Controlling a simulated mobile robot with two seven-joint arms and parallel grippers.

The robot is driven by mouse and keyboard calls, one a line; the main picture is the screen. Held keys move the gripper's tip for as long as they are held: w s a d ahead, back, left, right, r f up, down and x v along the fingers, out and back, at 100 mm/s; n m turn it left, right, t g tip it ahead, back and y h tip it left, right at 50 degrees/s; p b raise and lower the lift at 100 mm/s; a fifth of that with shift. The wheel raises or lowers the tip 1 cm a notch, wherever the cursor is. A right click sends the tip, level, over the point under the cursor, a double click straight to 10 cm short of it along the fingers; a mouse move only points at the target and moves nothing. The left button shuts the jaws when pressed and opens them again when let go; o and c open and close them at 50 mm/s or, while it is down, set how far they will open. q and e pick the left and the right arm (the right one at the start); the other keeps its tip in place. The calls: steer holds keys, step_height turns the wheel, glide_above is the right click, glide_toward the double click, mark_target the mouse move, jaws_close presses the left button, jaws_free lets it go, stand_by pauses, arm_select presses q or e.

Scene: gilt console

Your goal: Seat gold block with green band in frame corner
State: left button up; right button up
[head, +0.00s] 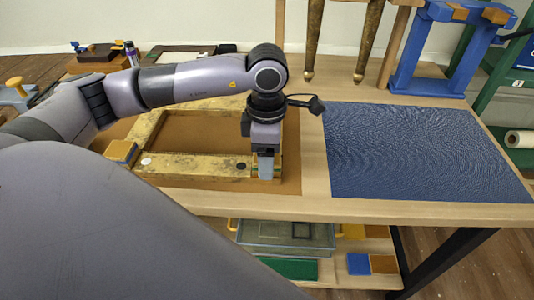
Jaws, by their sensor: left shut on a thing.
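The gilt frame (195,166) lies on a brown mat on the table, with its front bar and left side showing. My left gripper (266,172) points down at the frame's near right corner. It is shut on the gold block with green band (256,171), of which only thin slivers show beside the fingers. The block is at the corner, but the fingers hide whether it is fully down in it. My right gripper is not in view.
Another gold block (122,152) sits at the frame's near left corner. A blue textured mat (420,150) lies bare to the right. Gilt legs (313,40) and a blue stand (435,55) are at the back. A glass-like bin (285,237) is on the lower shelf.

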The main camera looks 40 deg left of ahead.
arm_select(q)
steer(key=shift+f, duration=0.1)
steer(key=o, duration=1.1)
step_height(320, 180, up, 7)
steer(key=shift+r, duration=0.15)
stand_by(0.3)
